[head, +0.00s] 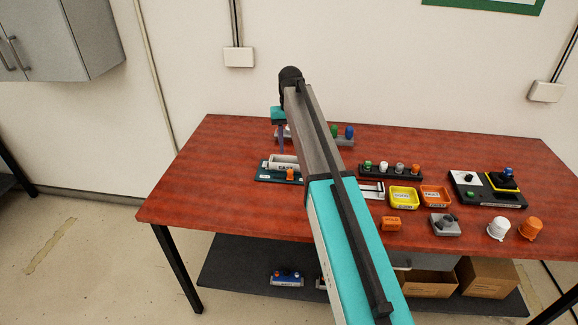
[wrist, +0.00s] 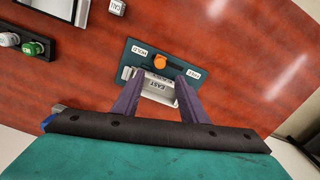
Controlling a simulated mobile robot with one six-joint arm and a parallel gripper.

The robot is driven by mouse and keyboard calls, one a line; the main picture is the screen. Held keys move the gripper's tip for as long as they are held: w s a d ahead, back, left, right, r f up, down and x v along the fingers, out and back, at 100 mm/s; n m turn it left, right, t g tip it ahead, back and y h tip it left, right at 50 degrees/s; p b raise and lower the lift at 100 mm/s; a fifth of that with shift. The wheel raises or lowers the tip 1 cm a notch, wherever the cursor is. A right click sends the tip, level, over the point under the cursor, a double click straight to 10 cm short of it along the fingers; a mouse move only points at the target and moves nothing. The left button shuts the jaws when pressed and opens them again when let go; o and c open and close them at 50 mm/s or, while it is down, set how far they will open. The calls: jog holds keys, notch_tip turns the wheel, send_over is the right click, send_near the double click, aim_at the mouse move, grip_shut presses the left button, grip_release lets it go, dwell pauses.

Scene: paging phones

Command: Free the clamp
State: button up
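The clamp is a dark teal plate (wrist: 130,56) with an orange knob (wrist: 160,62) between the labels HOLD (wrist: 139,50) and FREE (wrist: 193,73). A pale grey block marked EAST (wrist: 158,87) sits along the plate beside the knob. In the head view the plate (head: 262,178), block (head: 284,160) and orange knob (head: 290,175) are at the table's left part. My gripper (wrist: 161,79) is open, its purple fingers apart and empty, with the block and knob showing between them. In the head view, my gripper (head: 281,144) hangs above the block. Its exact height is unclear.
The red table (head: 210,180) is clear left of the clamp. Right of my arm stand a black strip of knobs (head: 376,172), a yellow tray (head: 403,205), an orange tray (head: 436,204), a black panel (head: 466,194), a white cup (head: 498,228) and an orange cup (head: 530,229).

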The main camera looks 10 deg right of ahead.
aim_at(290, 171)
jog(key=shift+f+p, duration=1.35)
jog(key=shift+f, duration=3.65)
grip_shut()
